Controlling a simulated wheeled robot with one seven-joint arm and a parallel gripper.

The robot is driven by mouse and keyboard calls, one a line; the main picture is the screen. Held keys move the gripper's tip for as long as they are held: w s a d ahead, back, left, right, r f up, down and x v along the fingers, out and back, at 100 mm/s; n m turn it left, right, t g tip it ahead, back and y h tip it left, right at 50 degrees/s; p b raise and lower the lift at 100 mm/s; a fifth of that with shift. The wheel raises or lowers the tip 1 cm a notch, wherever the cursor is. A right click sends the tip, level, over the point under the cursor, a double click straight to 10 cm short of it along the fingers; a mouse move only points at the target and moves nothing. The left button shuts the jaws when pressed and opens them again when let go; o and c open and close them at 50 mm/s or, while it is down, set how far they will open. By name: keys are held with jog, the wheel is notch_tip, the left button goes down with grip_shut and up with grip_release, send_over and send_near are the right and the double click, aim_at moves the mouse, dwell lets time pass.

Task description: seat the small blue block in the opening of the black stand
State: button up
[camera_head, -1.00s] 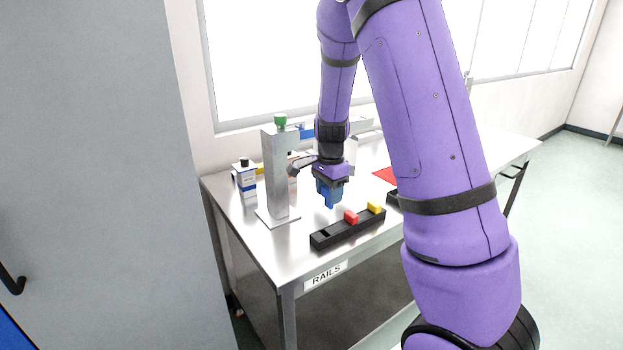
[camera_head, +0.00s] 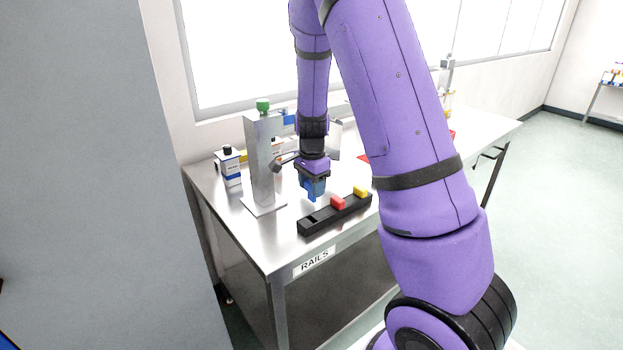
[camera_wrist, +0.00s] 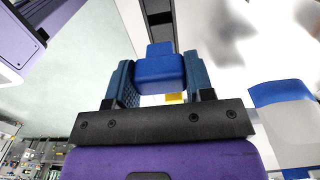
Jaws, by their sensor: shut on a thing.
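The small blue block (camera_head: 312,196) is held in my gripper (camera_head: 313,188), pointing down. In the wrist view the same blue block (camera_wrist: 160,72) sits between the two teal fingers of my gripper (camera_wrist: 160,80), which press on its sides. The black stand (camera_head: 325,222) is a long low bar on the steel table.
A tall metal post (camera_head: 262,160) with a green knob stands left of my gripper on a flat base. A white bottle with a dark cap (camera_head: 229,167) stands farther left. A grey cabinet (camera_head: 80,180) fills the left side. The table's front left corner is clear.

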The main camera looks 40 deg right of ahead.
jog(key=shift+f, duration=1.3)
jog(key=shift+f, duration=3.5)
dwell(0.4)
jog(key=o, duration=1.1)
jog(key=shift+c, duration=0.2)
notch_tip(320, 180, up, 11)
jog(key=shift+f, duration=0.15)
